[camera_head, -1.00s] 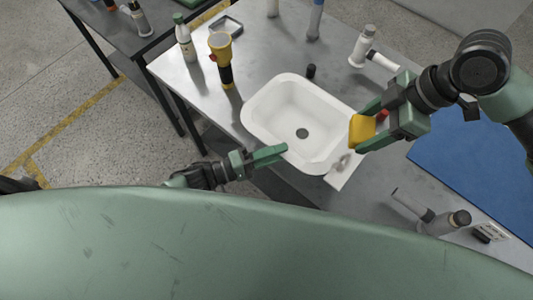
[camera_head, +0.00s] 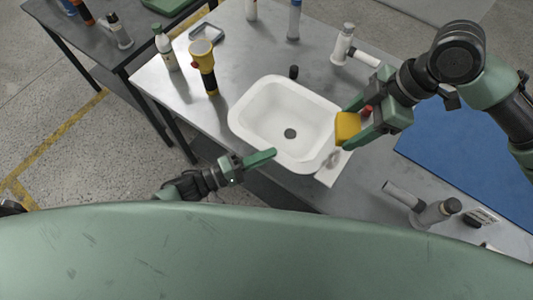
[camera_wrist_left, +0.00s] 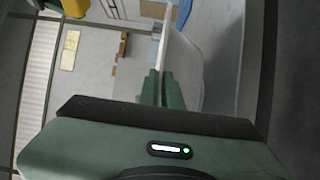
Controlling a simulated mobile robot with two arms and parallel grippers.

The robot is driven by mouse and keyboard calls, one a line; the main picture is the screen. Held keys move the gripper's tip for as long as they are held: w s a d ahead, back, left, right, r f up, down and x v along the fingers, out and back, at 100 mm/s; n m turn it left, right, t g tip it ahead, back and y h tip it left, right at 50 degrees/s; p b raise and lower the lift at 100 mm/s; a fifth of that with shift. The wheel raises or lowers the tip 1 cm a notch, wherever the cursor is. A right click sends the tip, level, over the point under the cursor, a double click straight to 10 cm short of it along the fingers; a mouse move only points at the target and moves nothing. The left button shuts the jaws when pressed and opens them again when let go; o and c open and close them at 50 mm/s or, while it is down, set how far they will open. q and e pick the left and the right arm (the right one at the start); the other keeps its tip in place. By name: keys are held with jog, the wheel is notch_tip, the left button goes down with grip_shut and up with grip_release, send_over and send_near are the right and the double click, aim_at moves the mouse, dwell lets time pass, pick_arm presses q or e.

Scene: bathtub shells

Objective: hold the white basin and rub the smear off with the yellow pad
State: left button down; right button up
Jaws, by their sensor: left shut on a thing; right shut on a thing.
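The white basin (camera_head: 262,108) lies on the grey metal table with its dark drain in the floor of the bowl. A greyish smear (camera_head: 333,158) shows on its lower right, beside a flat white corner. My left gripper (camera_head: 272,154) is shut on the basin's near rim; in the left wrist view its fingers (camera_wrist_left: 161,88) close around a thin white edge. My right gripper (camera_head: 352,128) is shut on the yellow pad (camera_head: 347,127) and holds it at the basin's right rim, near the smear. Whether the pad touches the basin cannot be told.
A blue mat (camera_head: 455,165) lies to the right.

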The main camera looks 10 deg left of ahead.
pick_arm(q)
jog(key=shift+f, duration=0.25)
dwell(0.6)
jog(key=c, duration=1.5)
grip_release()
jog(key=shift+r, duration=0.1)
grip_shut()
